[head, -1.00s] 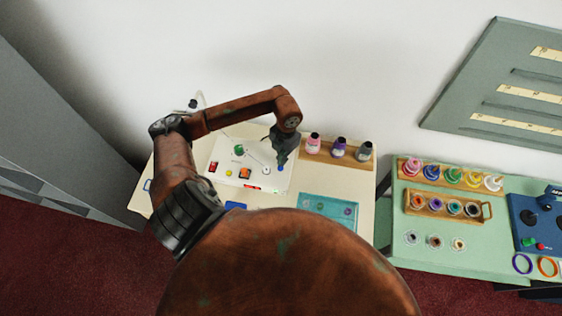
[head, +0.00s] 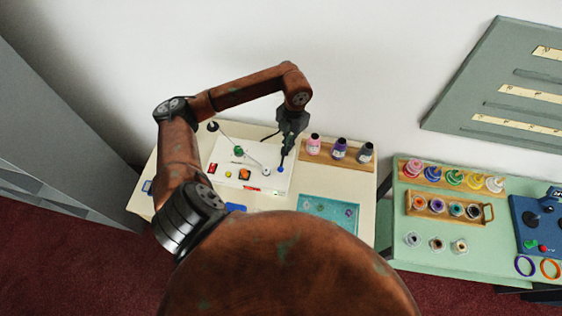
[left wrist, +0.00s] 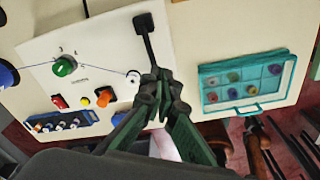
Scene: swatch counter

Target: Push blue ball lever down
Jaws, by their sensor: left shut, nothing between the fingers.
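A white panel (head: 215,147) lies on the cream table. A small blue round piece (head: 280,170) is at its right side in the head view. My left gripper (head: 282,161) points down with its shut, empty fingertips just above or at this piece; I cannot tell whether they touch. In the left wrist view the fingertips (left wrist: 160,85) cover that spot. A blue round knob (left wrist: 6,75) is cut off at the left edge there. My right gripper is not in view.
The panel also has a green knob (head: 238,150), a red switch (head: 212,169), an orange button (head: 245,174) and a white knob (head: 266,171). Bottles in a wooden rack (head: 325,157) stand right of the gripper. A teal tray (head: 312,204) is at the front right.

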